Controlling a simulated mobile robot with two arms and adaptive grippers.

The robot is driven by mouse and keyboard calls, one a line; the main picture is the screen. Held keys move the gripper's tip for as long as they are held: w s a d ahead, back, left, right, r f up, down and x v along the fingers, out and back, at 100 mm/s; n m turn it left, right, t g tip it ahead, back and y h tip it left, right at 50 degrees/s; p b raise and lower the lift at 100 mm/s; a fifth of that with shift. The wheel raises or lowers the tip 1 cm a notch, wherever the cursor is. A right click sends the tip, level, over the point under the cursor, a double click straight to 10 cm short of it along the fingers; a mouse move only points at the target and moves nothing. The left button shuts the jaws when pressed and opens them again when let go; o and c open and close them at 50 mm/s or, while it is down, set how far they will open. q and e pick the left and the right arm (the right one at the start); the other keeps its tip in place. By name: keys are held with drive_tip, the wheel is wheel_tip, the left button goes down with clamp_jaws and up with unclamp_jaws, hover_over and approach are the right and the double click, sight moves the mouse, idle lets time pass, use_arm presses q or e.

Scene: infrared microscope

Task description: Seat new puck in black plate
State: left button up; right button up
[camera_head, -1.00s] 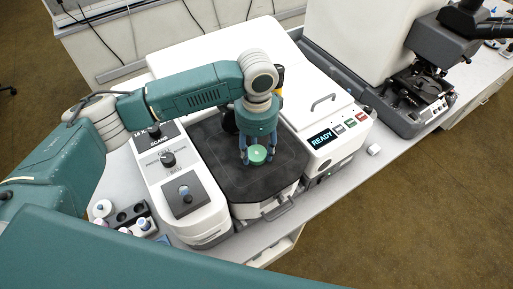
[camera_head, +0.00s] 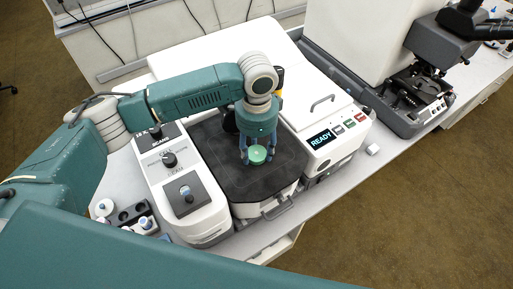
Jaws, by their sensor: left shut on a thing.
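A small light-green puck (camera_head: 257,154) is between the fingertips of my left gripper (camera_head: 257,151). The gripper is shut on it and points down over the black plate (camera_head: 237,183). The plate is the dark top of the white instrument's middle bay. I cannot tell whether the puck touches the plate or hangs just above it. The puck's seat in the plate is hidden or too small to make out. My right gripper is not in view.
The instrument's right housing (camera_head: 335,140) has a READY display (camera_head: 321,139) and buttons. The left panel (camera_head: 178,185) has knobs. A dark rack (camera_head: 133,217) with several small containers stands at lower left. A small white cylinder (camera_head: 373,149) lies right. A microscope (camera_head: 425,75) stands at upper right.

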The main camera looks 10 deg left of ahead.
use_arm(q)
drive_tip(key=shift+f, duration=0.15)
idle(0.6)
drive_tip(key=o, duration=2)
drive_tip(key=shift+f, duration=0.1)
drive_tip(key=shift+p, duration=0.3)
wheel_tip(320, 180, up, 3)
drive_tip(key=p, duration=0.3)
drive_tip(key=shift+f, duration=0.1)
drive_tip(key=shift+r, duration=2.2)
drive_tip(key=shift+f, duration=0.1)
